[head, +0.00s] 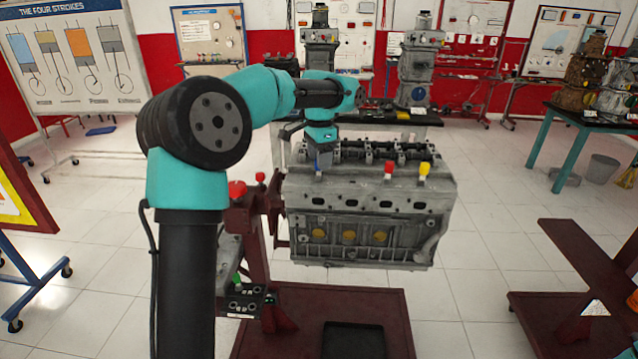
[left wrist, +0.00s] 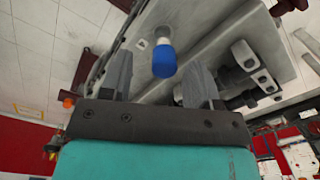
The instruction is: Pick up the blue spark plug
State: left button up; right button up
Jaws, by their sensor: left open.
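The blue spark plug (left wrist: 164,62) stands in the engine block and shows between the two fingers of my left gripper (left wrist: 158,72) in the left wrist view. The fingers are open, with a gap on each side of the plug. In the head view, my left gripper (head: 320,156) points down over the left end of the engine block (head: 370,200), and only a bit of the blue plug (head: 323,162) shows beside it. A red plug (head: 388,170) and a yellow plug (head: 425,169) stand farther right on the same ledge. My right gripper is not in view.
The block hangs on a dark red stand (head: 262,245) with red knobs at its left side. The valve parts (head: 372,150) rise just behind the row of plugs. A dark table (head: 385,118) with other engines stands behind.

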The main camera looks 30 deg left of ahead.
pick_arm(q)
notch_tip(320, 180, down, 4)
jog(key=shift+w+a+f, duration=0.15)
jog(key=shift+f, duration=0.05)
dwell(0.4)
jog(key=c, duration=1)
jog(key=shift+r, duration=0.1)
notch_tip(320, 180, up, 10)
jog(key=shift+f, duration=0.1)
dwell(0.5)
